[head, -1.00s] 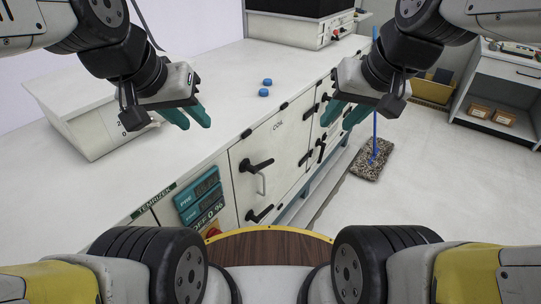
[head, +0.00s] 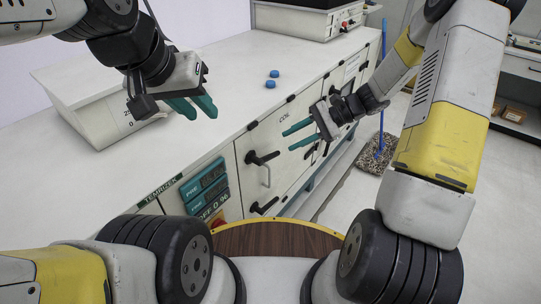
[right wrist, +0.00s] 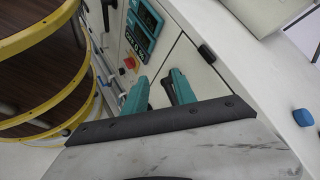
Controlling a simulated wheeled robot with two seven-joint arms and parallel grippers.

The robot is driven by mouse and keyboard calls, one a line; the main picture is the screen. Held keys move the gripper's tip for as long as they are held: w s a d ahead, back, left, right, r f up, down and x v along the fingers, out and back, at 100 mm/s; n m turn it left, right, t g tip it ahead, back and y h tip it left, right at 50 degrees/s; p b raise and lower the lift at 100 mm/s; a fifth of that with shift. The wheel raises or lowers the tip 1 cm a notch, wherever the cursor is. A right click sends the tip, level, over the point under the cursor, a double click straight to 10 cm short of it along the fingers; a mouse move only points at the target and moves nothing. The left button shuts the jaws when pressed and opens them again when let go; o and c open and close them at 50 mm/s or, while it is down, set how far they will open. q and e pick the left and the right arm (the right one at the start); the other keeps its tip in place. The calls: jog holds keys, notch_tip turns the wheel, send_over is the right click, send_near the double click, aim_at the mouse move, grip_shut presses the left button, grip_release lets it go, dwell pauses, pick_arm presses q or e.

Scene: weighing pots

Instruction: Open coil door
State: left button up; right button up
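The coil door (head: 287,172) is a white cabinet panel marked COIL and looks closed. It has an upper black latch handle (head: 262,158), a lower black latch handle (head: 264,206) and a slim grey pull handle (head: 267,177) between them. My right gripper (head: 287,141) is open and empty in front of the door's upper part, to the right of the upper latch, pointing left. In the right wrist view its teal fingers (right wrist: 158,93) are apart, with a black handle partly hidden behind one. My left gripper (head: 203,112) is open and empty above the white worktop.
A panel with displays (head: 205,187) and a red button is left of the door. A mop (head: 377,158) stands on the floor at right. My round wooden base top (head: 275,240) is close below the door.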

jog(key=w+f+m+t+y, duration=0.35)
jog(key=f+m, duration=0.25)
jog(key=f, duration=0.6)
jog(key=m+t+y, duration=0.1)
jog(key=m+t, duration=0.4)
jog(key=m, duration=0.2)
send_over(270, 186)
jog(key=f, duration=1.2)
jog(key=shift+w+a+f, duration=0.1)
jog(key=shift+w+f, duration=0.1)
jog(key=shift+w, duration=0.15)
grip_shut()
